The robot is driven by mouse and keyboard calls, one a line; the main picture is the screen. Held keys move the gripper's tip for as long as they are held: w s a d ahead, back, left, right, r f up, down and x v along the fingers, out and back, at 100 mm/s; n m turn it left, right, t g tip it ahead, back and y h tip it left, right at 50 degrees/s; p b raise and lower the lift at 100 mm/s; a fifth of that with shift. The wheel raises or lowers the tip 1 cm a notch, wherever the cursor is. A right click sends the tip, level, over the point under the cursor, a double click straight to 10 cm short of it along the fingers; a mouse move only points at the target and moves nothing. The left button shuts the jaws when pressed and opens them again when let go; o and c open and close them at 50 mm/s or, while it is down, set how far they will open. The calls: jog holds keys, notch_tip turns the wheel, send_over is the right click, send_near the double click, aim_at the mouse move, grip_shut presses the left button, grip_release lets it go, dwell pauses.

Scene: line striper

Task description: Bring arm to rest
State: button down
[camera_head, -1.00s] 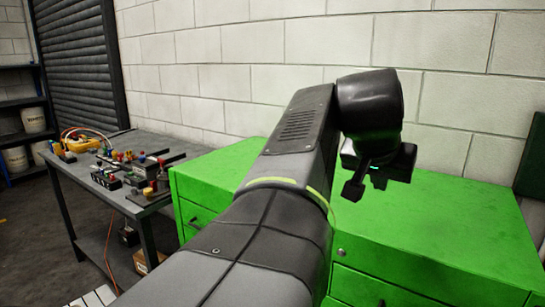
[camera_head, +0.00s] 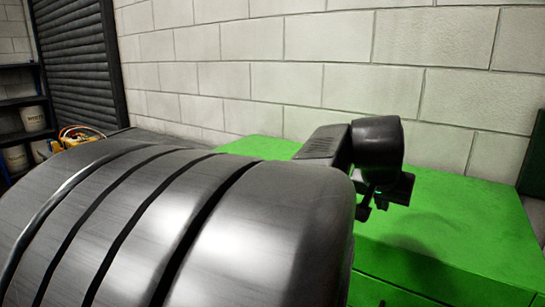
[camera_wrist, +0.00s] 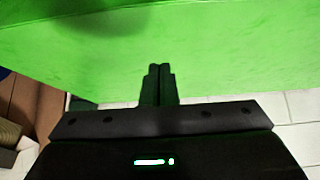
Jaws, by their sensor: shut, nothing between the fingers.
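My gripper (camera_head: 366,211) is in the head view at right of centre, above the green cabinet (camera_head: 450,225). It hangs from the dark wrist of my arm, and a large arm link fills the lower left and hides much of the scene. In the wrist view my gripper (camera_wrist: 158,70) has its two fingers side by side, closed with nothing between them. The green cabinet (camera_wrist: 240,50) fills the upper part of that view, beyond the fingertips and apart from them as far as I can tell.
A pale block wall (camera_head: 300,60) stands behind the cabinet. A dark shutter (camera_head: 75,60) and a shelf with white buckets (camera_head: 33,118) are at far left. A yellow object (camera_head: 72,142) shows on the mostly hidden workbench.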

notch_tip(320, 180, up, 16)
jog(key=w+d+g+y+p, duration=0.1)
jog(key=w+g+p, duration=0.1)
jog(key=p, duration=0.8)
jog(key=shift+d, duration=0.15)
jog(key=shift+r, duration=0.1)
